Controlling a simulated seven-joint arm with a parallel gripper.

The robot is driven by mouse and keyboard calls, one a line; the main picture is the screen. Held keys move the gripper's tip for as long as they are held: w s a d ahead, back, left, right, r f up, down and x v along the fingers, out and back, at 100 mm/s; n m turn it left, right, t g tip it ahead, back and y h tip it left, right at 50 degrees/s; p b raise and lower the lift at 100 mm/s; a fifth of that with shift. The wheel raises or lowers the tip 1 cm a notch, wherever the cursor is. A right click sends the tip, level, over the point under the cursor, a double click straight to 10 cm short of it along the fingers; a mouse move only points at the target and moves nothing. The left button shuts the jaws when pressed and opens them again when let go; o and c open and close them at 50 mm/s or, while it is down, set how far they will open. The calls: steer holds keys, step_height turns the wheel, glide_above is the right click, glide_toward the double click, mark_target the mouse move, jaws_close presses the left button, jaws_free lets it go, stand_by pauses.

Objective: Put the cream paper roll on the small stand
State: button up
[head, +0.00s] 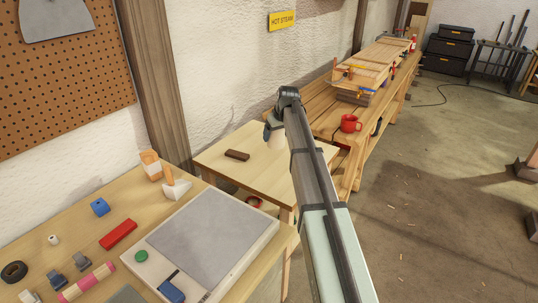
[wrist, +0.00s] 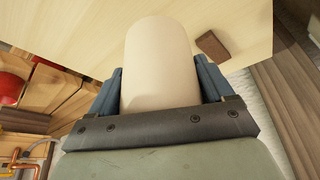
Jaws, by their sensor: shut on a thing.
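The cream paper roll (wrist: 158,60) is between the blue fingers of my gripper (wrist: 160,90) in the wrist view, and the gripper is shut on it. In the head view my gripper (head: 276,131) is over the right back part of a small wooden table (head: 222,165), which seems to be the small stand. A little of the cream roll (head: 276,143) shows below the fingers. I cannot tell whether the roll touches the tabletop.
A dark brown block (head: 237,155) lies on the small table, left of the roll. A red mug (head: 350,123) stands on the long bench to the right. The front workbench holds a grey-topped board (head: 205,240), a red block (head: 118,235) and several small items.

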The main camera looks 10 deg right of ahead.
mark_target(281, 140)
steer(key=shift+f, duration=5.15)
steer(key=shift+f, duration=0.1)
steer(key=o, duration=1)
steer(key=v, duration=1.2)
